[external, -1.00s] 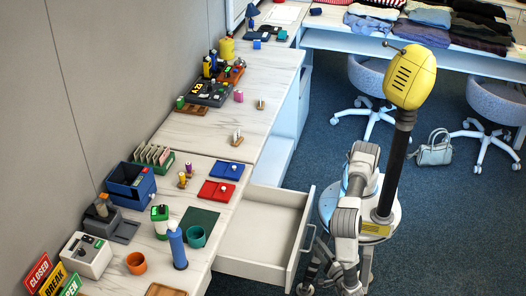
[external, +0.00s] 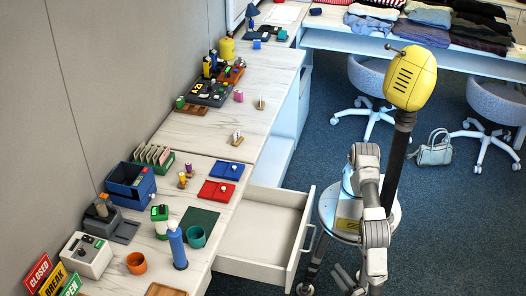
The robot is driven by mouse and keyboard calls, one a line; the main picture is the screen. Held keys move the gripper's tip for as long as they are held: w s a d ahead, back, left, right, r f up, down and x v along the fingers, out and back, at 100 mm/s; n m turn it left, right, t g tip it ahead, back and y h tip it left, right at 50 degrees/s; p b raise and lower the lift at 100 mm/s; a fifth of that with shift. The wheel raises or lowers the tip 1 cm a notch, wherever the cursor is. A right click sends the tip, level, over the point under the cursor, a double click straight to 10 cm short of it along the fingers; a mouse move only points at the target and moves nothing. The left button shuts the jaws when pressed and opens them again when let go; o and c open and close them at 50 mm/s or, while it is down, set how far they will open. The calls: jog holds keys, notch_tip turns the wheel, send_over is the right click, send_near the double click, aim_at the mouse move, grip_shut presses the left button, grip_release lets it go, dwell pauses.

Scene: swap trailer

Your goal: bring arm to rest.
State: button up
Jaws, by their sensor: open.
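My gripper (external: 347,279) is low at the bottom of the external view, beside my base and to the right of the open drawer. Its fingers are apart and nothing shows between them. My arm (external: 372,205) is folded down in front of my column, with the forearm hanging toward the floor. The gripper is clear of the desk and the drawer.
An empty white drawer (external: 262,232) is pulled out from the desk (external: 258,120), its handle close to my base. Cups, a blue bottle (external: 177,246) and trays stand on the desk.

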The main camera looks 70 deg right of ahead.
dwell(0.6)
jog(key=w+r+m+g, duration=0.4)
jog(key=w+r+m, duration=0.1)
jog(key=w+d+r+m+g+y, duration=0.1)
jog(key=w+r+m+g, duration=0.3)
jog(key=w+r+m, duration=0.1)
jog(key=w+d+r+m+g+y, duration=0.1)
jog(key=w+r+m+g, duration=0.3)
jog(key=w+r+m, duration=0.1)
jog(key=shift+w+r, duration=0.85)
jog(key=shift+r, duration=0.05)
jog(key=w+d+r+m+g+y, duration=0.1)
jog(key=w+d+r+m+y, duration=0.3)
jog(key=d+r+m, duration=0.35)
jog(key=w+d+r+m+g+y, duration=0.1)
jog(key=w+d+r+m+y, duration=0.3)
jog(key=d+r+m+y, duration=0.25)
jog(key=s+d+r+m+t+y, duration=0.1)
jog(key=s+d+r+m+t, duration=0.15)
jog(key=d+m, duration=0.5)
jog(key=s+d+r+m+t+y, duration=0.1)
jog(key=d+r+m+t, duration=0.25)
jog(key=d+m, duration=0.4)
notch_tip(320, 180, down, 11)
jog(key=b, duration=1)
jog(key=shift+f+n+b, duration=0.2)
jog(key=shift+n+b, duration=0.1)
jog(key=shift+b, duration=0.05)
